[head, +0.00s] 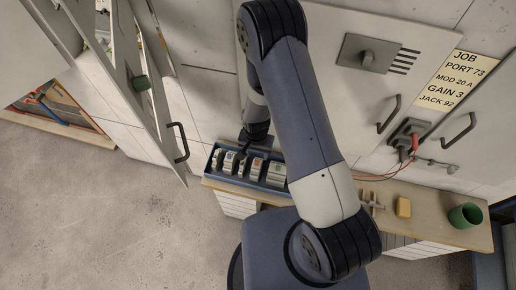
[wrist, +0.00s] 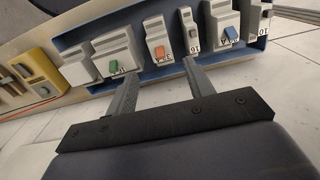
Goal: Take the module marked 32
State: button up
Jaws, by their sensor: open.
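A row of pale modules stands in a blue tray (head: 230,189), which also shows in the wrist view (wrist: 75,25). My gripper (wrist: 159,74) is open and empty. Its fingers point at the row, with the orange-switch module ahead between them. In the head view my arm's end is over the tray.
A yellow module-like block (wrist: 35,75) lies left of the tray in the wrist view. An open cabinet door (head: 150,100) with a handle stands left of my arm.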

aim_at(257, 164)
jog(key=shift+f+b, duration=1.15)
jog(key=shift+f, duration=1.25)
notch_tip(257, 164, down, 4)
jog(key=b, duration=0.4)
jog(key=shift+f, duration=0.2)
jog(key=shift+c, duration=0.4)
jog(key=c, duration=1)
jog(key=shift+r, duration=1.15)
jog(key=shift+r+p, duration=1.55)
jog(key=shift+r, duration=1.35)
